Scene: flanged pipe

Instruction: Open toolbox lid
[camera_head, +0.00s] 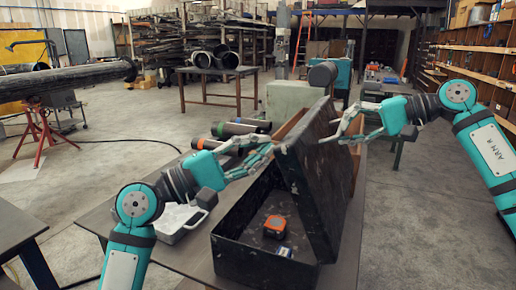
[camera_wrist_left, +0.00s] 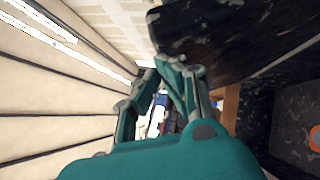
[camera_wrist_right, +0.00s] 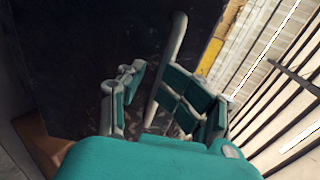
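The black, scuffed toolbox (camera_head: 235,244) stands on the table in the head view. Its lid (camera_head: 317,175) is raised, upright and tilted slightly, with the inside of the box exposed. My left gripper (camera_head: 268,152) is at the lid's left, inner side near its upper edge; whether it touches is unclear. Its fingertips come close together in the left wrist view (camera_wrist_left: 160,70), with no held object visible. My right gripper (camera_head: 332,130) is at the lid's right, outer side. Its fingers are spread and empty, facing the lid's dark surface (camera_wrist_right: 80,50) in the right wrist view.
An orange tape measure (camera_head: 275,226) and a small item (camera_head: 284,251) lie in the box. A grey case (camera_head: 180,218) and several dark cylinders (camera_head: 237,130) are on the table left of and behind the box.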

